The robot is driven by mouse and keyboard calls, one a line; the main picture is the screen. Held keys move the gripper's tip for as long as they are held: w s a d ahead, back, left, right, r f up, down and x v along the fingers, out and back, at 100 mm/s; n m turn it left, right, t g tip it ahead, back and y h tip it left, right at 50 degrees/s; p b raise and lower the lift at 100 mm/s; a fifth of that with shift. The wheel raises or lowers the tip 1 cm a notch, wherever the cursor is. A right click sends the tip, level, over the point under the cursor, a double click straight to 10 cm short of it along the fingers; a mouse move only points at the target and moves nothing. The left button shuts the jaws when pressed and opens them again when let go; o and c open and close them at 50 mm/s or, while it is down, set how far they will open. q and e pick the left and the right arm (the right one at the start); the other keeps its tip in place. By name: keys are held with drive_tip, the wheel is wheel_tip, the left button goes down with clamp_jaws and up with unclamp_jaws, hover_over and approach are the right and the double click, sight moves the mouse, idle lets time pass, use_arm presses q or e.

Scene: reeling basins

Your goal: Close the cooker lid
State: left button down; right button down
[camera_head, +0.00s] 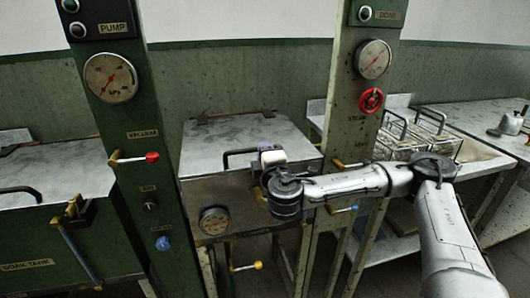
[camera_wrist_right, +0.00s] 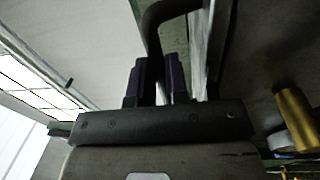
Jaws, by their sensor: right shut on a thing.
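The cooker (camera_head: 205,196) stands between the two green posts, with a round gauge on its front. Its grey metal lid (camera_head: 235,132) lies flat or nearly flat over the top; I cannot tell whether a small gap is left at the front edge. A black bar handle (camera_head: 238,153) is on the lid near its front edge. My right gripper (camera_head: 262,165) is at the right part of this handle. In the right wrist view its dark fingers (camera_wrist_right: 160,75) are shut on the black handle bar (camera_wrist_right: 152,30). My left gripper is not in view.
A green post (camera_head: 125,130) with a gauge and red-tipped lever stands left of the cooker. Another post (camera_head: 350,120) with a red valve wheel (camera_head: 371,100) stands right. A soak tank (camera_head: 60,180) is at the left; a basin with wire baskets (camera_head: 415,140) is at the right.

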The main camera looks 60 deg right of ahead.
drive_tip(key=c, duration=1.4)
unclamp_jaws()
drive_tip(key=shift+f, duration=0.75)
drive_tip(key=shift+r, duration=0.1)
drive_tip(key=r+p+v, duration=0.1)
drive_tip(key=p+v, duration=1.2)
drive_tip(key=p, duration=0.1)
drive_tip(key=shift+s+a+f+p, duration=0.2)
drive_tip(key=shift+a+p, duration=0.15)
drive_tip(key=shift+p, duration=0.05)
